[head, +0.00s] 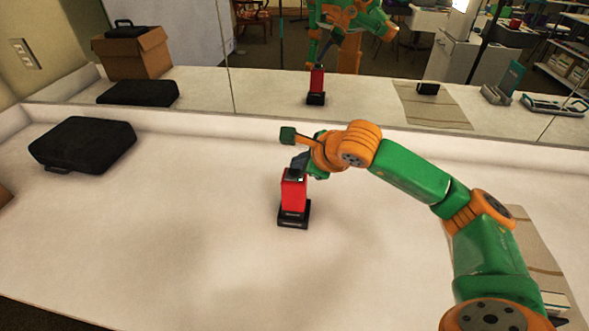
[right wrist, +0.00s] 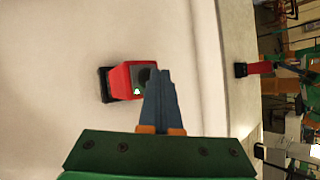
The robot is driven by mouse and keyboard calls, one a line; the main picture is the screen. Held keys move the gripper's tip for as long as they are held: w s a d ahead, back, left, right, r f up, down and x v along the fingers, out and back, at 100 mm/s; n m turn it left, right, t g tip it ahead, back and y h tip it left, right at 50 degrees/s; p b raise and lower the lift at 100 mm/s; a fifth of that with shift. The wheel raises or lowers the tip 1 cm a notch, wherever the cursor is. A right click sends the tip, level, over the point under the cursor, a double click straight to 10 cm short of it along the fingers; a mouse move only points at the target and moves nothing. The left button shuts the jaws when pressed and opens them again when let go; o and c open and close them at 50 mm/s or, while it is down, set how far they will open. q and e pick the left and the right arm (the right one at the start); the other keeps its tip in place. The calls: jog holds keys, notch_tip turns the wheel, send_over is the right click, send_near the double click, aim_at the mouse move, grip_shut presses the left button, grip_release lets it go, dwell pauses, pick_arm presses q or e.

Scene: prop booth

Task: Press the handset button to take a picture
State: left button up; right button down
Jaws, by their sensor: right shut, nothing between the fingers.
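A red handset (head: 293,194) stands upright on a black base (head: 293,216) in the middle of the counter. Its dark top faces up and bears a small green mark. The handset also shows in the right wrist view (right wrist: 118,80), with a dark round spot (right wrist: 144,76) on its top. My right gripper (head: 298,163) is shut and empty, its tips right at the top of the handset. In the right wrist view the shut fingers (right wrist: 158,78) partly cover the handset's top edge; I cannot tell whether they touch it. My left gripper is not in view.
A black case (head: 84,145) lies at the left of the counter. A mirror along the back (head: 270,90) reflects the handset, case, a cardboard box and my arm. A striped mat (head: 535,245) lies at the right, partly behind my arm. The counter around the handset is clear.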

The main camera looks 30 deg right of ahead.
aim_at(298, 172)
jog(key=shift+f, duration=0.25)
jog(key=shift+r, duration=0.15)
dwell(0.4)
jog(key=shift+r, duration=0.7)
notch_tip(298, 172, up, 5)
jog(key=p, duration=0.4)
jog(key=shift+r, duration=0.1)
dwell(0.5)
